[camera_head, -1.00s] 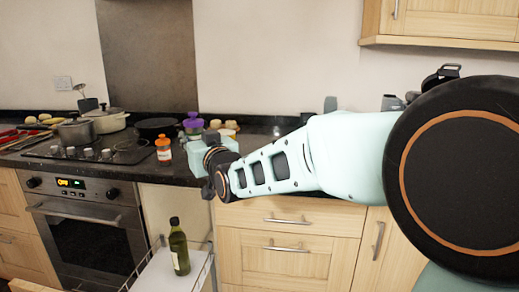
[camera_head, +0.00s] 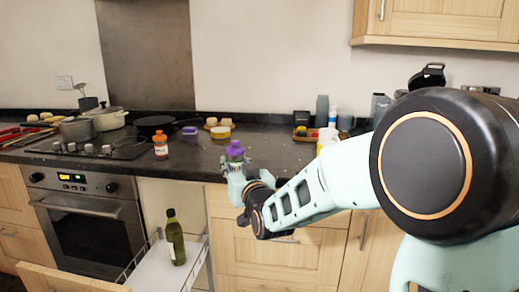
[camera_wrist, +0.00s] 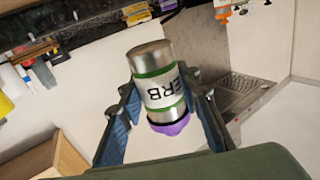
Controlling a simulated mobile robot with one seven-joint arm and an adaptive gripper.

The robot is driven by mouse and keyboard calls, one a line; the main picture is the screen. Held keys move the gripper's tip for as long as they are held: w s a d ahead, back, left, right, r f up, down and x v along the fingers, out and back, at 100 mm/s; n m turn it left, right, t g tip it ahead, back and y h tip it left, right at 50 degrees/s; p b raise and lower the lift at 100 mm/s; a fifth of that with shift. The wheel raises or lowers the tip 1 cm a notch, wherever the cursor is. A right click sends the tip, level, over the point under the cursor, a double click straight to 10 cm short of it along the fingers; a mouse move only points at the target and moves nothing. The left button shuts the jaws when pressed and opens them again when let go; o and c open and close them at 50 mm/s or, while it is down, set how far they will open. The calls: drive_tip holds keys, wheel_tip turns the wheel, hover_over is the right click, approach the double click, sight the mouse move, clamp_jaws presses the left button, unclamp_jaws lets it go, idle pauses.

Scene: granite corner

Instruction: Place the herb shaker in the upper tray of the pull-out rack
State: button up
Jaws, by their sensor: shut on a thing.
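The herb shaker (camera_head: 235,154) has a purple top and shows above my gripper (camera_head: 236,168) in the head view, near the counter's front edge. In the wrist view the shaker (camera_wrist: 158,78) is a metal cylinder with green bands and a white label reading "ERB". The blue-lined fingers of my gripper (camera_wrist: 160,100) are shut on it from both sides. The pull-out rack (camera_head: 155,270) stands out below the counter, left of my gripper. Its upper tray has a pale floor and wire rails. A dark green bottle (camera_head: 176,240) stands upright in it.
An orange-capped jar (camera_head: 161,146) stands on the dark counter (camera_head: 195,160) left of the shaker. A purple container (camera_head: 190,130) is farther back. The oven (camera_head: 88,215) is left of the rack and wooden drawers (camera_head: 285,255) are right of it.

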drive_tip(key=s+d+f+m+t+h, duration=0.1)
drive_tip(key=s+d+f+m+h, duration=0.15)
drive_tip(key=d+f, duration=0.6)
drive_tip(key=s+d+f+m+h, duration=0.1)
drive_tip(key=s+d+f+h, duration=0.4)
drive_tip(key=d, duration=0.7)
wheel_tip(320, 180, up, 30)
drive_tip(key=w+y+p, duration=0.1)
drive_tip(key=w+p, duration=0.1)
drive_tip(key=p, duration=2.8)
drive_tip(key=shift+a, duration=0.15)
drive_tip(key=shift+w+f, duration=0.15)
